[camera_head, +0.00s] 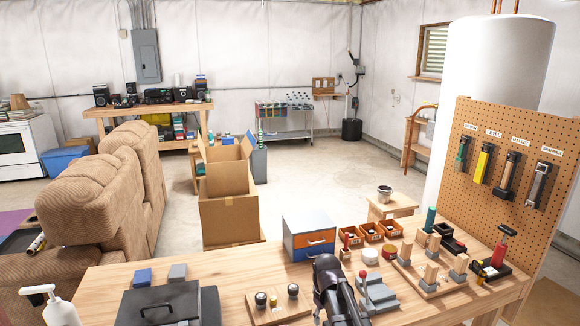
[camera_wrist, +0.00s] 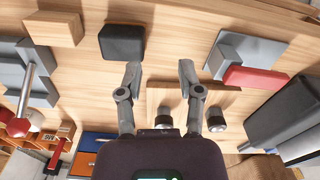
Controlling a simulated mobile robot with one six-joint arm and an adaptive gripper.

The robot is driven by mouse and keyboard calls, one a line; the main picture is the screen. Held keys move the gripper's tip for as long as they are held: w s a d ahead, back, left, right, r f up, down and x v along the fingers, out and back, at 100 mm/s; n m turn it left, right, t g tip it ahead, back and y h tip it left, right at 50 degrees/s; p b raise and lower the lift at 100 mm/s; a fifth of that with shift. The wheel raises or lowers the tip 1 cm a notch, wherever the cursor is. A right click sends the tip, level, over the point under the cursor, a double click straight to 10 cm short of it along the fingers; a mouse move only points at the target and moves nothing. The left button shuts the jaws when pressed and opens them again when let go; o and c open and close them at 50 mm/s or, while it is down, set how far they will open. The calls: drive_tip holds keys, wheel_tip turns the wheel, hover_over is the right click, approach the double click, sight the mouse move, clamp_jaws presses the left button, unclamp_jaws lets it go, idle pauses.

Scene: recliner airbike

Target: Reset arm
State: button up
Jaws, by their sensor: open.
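My gripper is seen from the wrist view (camera_wrist: 160,80), with its two grey fingers spread apart and nothing between them. It is over the wooden workbench (camera_wrist: 75,75). In the head view my dark arm (camera_head: 335,285) reaches over the same workbench (camera_head: 240,262), and its fingertips cannot be made out there. In the wrist view a wooden block with dark round knobs (camera_wrist: 215,118) lies close to the fingers. A black block (camera_wrist: 122,43) lies near the left fingertip, apart from it.
A black toolbox (camera_head: 160,304), a blue-and-orange drawer unit (camera_head: 308,237), a grey vise-like fixture (camera_head: 376,292) and a wooden peg fixture (camera_head: 432,270) crowd the bench. A pegboard with tools (camera_head: 515,160) stands at right. Beyond are a cardboard box (camera_head: 228,195), a recliner (camera_head: 95,190) and open floor (camera_head: 330,175).

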drive_tip(key=s+d+r+m+p, duration=0.1)
drive_tip(key=s+d+m, duration=0.4)
drive_tip(key=s, duration=0.6)
drive_tip(key=shift+s+d+r, duration=0.15)
drive_tip(key=shift+d+r, duration=0.1)
drive_tip(key=shift+d, duration=0.85)
